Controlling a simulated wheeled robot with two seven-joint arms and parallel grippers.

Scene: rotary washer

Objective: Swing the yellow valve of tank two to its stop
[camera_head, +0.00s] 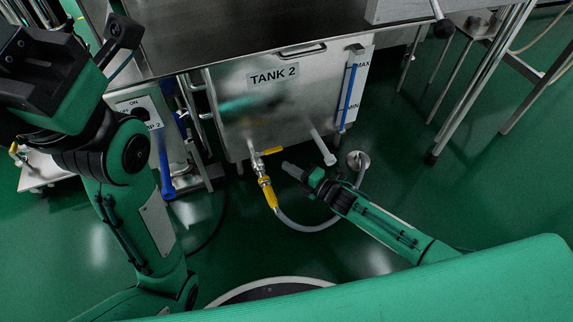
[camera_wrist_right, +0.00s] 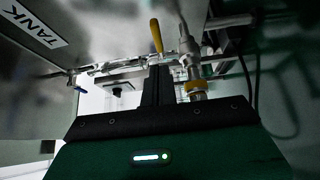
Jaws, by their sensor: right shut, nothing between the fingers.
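The steel tank labelled TANK 2 (camera_head: 237,92) stands at the centre of the head view. Its yellow valve handle (camera_head: 273,150) is on the outlet pipe under the tank's front, pointing right. In the right wrist view the yellow handle (camera_wrist_right: 156,36) stands upright just beyond my fingers, left of the metal pipe. My right gripper (camera_head: 288,168) is shut and empty, a little below and right of the handle; its fingers also show in the right wrist view (camera_wrist_right: 157,85). I cannot tell whether they touch the handle. My left arm shows at the left; its fingers are not visible.
A yellow coupling (camera_head: 267,192) and a pale hose (camera_head: 300,226) hang below the valve, close to my right gripper. A white pipe (camera_head: 323,148) sticks out at the right. A blue-handled unit (camera_head: 163,165) stands left of the tank.

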